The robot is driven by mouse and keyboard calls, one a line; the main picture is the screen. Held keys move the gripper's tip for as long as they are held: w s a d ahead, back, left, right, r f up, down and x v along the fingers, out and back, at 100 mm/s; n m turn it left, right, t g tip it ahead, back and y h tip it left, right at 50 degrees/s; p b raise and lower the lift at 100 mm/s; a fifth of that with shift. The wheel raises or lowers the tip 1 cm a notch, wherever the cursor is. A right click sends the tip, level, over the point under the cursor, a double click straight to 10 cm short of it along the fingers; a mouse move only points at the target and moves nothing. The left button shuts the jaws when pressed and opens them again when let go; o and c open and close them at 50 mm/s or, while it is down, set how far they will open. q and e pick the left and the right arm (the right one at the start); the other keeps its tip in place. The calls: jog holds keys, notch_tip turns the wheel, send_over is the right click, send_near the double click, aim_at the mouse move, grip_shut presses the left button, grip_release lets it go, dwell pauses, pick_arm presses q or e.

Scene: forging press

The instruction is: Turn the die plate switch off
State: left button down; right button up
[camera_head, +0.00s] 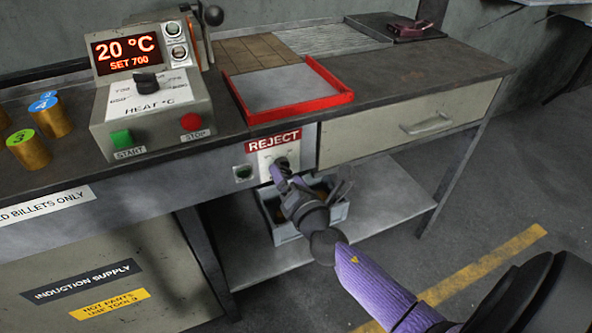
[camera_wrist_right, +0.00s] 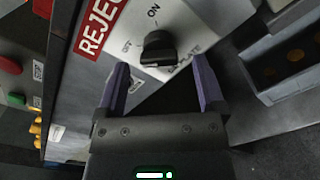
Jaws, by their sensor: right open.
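The die plate switch is a black rotary knob (camera_wrist_right: 160,47) on a white plate marked ON, under the red REJECT sign. In the wrist view the knob sits just beyond and between my right fingertips, with no finger visibly touching it. Which mark it points at is unclear. In the head view its white plate (camera_head: 266,158) is on the bench front, and the knob is mostly hidden by my gripper. My right gripper (camera_head: 311,178) is open and empty, in front of the panel; its two purple fingers also show in the wrist view (camera_wrist_right: 161,72). My left gripper is out of view.
A heater control box (camera_head: 150,108) with START and STOP buttons stands on the bench. A red tray (camera_head: 341,96) lies above the switch. A drawer (camera_head: 410,124) is right of it. A grey bin (camera_head: 283,233) is on the shelf below. Open floor lies to the right.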

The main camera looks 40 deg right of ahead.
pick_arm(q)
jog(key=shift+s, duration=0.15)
pick_arm(e)
jog(key=v, duration=0.7)
jog(key=shift+s, duration=0.3)
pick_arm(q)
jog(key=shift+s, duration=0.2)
pick_arm(e)
jog(key=shift+a, duration=0.1)
jog(key=shift+f, duration=0.1)
